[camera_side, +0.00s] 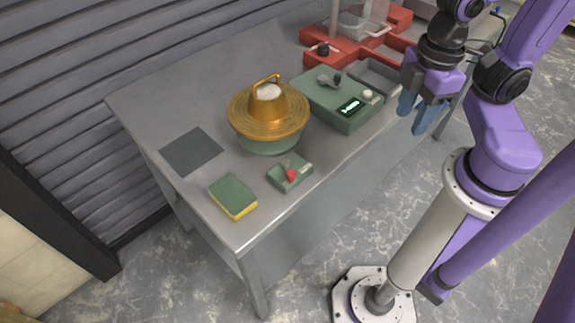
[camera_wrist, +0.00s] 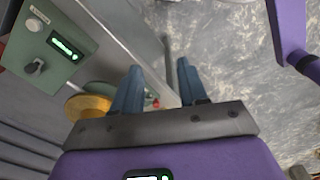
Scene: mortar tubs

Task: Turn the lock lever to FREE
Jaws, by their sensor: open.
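A small green box (camera_side: 290,172) with a short lever ending in a red knob (camera_side: 291,174) sits near the table's front edge; I take it to be the lock lever, but its lettering is too small to read. The red knob also shows small in the wrist view (camera_wrist: 155,103), between my fingers. My gripper (camera_side: 412,118) hangs open and empty past the table's front right edge, well to the right of the lever and apart from it. Its blue fingers also show spread in the wrist view (camera_wrist: 160,65).
A gold-lidded green tub (camera_side: 268,142) stands behind the lever. A green box with a lit display (camera_side: 345,100) and knobs stands nearer my gripper. A sponge (camera_side: 233,196) and dark mat (camera_side: 192,151) lie left. A red frame (camera_side: 345,52) fills the back.

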